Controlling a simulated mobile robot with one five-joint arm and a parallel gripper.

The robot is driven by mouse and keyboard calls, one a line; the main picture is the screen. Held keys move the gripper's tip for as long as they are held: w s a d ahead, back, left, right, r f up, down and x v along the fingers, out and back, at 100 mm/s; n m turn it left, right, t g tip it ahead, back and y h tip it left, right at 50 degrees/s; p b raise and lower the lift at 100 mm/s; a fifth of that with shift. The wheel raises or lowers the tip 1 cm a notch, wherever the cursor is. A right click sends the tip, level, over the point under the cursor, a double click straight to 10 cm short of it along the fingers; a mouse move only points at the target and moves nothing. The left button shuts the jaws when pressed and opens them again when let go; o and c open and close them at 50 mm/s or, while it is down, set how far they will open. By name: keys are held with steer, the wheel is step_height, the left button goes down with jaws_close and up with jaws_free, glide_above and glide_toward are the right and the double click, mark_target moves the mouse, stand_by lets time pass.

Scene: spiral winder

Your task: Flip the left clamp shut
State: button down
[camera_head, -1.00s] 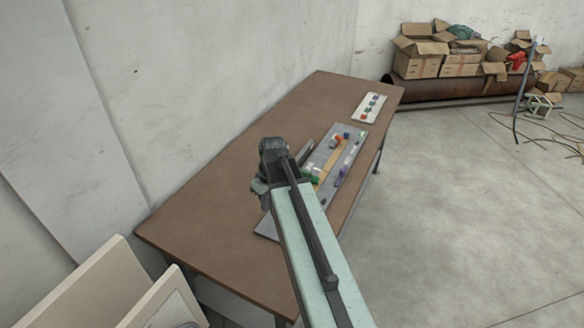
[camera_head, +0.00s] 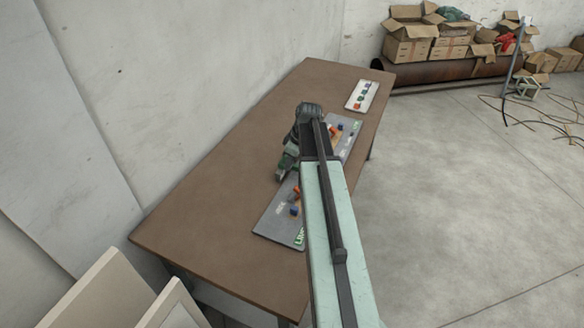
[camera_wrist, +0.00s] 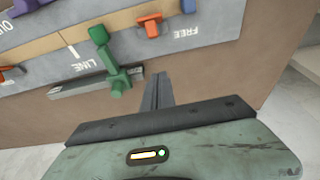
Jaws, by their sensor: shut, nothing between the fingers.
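The grey board (camera_head: 270,226) lies on the brown table, partly hidden behind my arm in the head view. An orange piece (camera_wrist: 150,24) sits near FREE and another orange piece (camera_wrist: 6,73) is at the left edge. Which piece is the left clamp I cannot tell. My gripper (camera_wrist: 158,90) is shut and empty, just right of the green piece; in the head view it (camera_head: 281,177) is over the board's left side.
A white tray (camera_head: 361,96) with small coloured pieces lies at the table's far end. The brown table (camera_head: 215,205) is bare left of the board. A wall runs along its back. Pale panels (camera_head: 95,290) stand at front left.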

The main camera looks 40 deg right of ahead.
mark_target(297, 192)
steer(key=b+x, duration=0.6)
steer(key=x, duration=0.2)
steer(key=shift+d+f+b, duration=0.1)
steer(key=shift+f+b, duration=0.15)
steer(key=shift+b, duration=0.15)
steer(key=s, duration=0.1)
steer(key=s+d, duration=0.1)
steer(key=shift+s+d+f+b, duration=0.15)
steer(key=shift+s+f+b, duration=0.15)
steer(key=shift+f+b, duration=0.05)
steer(key=shift+s+d, duration=0.2)
steer(key=shift+s, duration=0.1)
steer(key=shift+s, duration=0.1)
